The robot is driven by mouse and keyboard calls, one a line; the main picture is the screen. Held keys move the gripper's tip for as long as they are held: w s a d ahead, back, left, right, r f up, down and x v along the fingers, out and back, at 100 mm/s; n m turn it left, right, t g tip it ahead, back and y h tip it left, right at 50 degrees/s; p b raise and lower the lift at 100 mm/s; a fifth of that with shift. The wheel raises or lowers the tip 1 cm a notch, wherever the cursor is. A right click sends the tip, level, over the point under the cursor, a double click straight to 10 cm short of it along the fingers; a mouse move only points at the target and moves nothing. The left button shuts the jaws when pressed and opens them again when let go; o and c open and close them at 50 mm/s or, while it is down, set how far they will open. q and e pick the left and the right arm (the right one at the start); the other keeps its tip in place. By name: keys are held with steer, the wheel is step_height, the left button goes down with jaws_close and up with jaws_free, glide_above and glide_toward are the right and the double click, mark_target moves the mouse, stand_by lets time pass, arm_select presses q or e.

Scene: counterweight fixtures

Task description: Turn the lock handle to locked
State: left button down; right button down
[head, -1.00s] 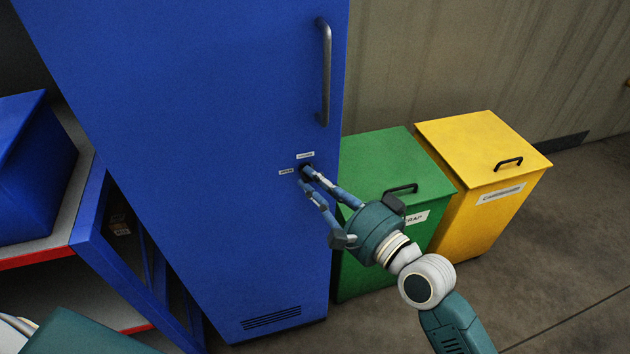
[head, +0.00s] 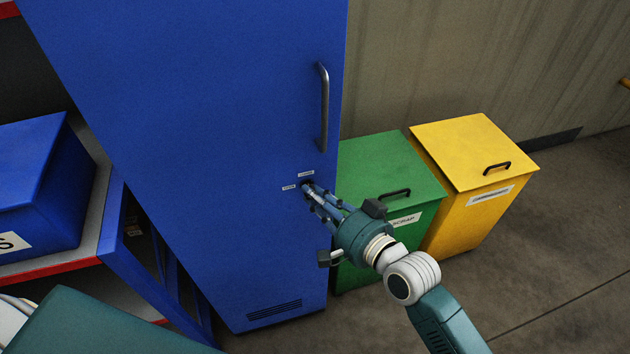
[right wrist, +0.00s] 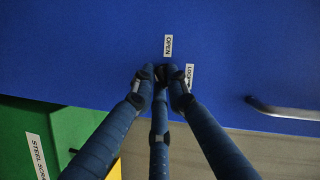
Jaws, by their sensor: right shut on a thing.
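The tall blue cabinet (head: 200,130) carries the small dark lock handle (head: 307,187) low on its door. A white label (head: 290,187) sits left of the handle and another (head: 306,173) just above it. In the right wrist view they read OPEN (right wrist: 168,46) and, partly covered, LOCKED (right wrist: 189,76). My right gripper (head: 311,191) is shut on the lock handle. In the right wrist view the fingertips (right wrist: 160,76) meet around the handle and hide most of it, so I cannot tell which way it points. My left gripper is not in view.
A grey door pull (head: 323,108) stands out above the lock. A green scrap bin (head: 385,160) and a yellow bin (head: 460,150) stand right of the cabinet. A blue box (head: 30,180) sits on a shelf at left. Floor at right is clear.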

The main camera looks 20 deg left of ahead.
steer(key=shift+s+a+r+n+t+h+p, duration=0.1)
steer(key=shift+n+t+h+p, duration=0.2)
steer(key=shift+n+h+p, duration=0.95)
steer(key=shift+w+d+r+n+t+h+p, duration=0.15)
steer(key=shift+n+t+h+p, duration=0.25)
steer(key=shift+n+p, duration=1.6)
steer(key=shift+s+a+r+n+t+h+p, duration=0.15)
steer(key=shift+n+h+p, duration=0.75)
steer(key=shift+p, duration=1.4)
steer(key=shift+f, duration=0.1)
steer(key=c, duration=1.7)
jaws_free()
steer(key=v, duration=1.2)
steer(key=shift+s+a, duration=0.1)
steer(key=shift+a, duration=0.05)
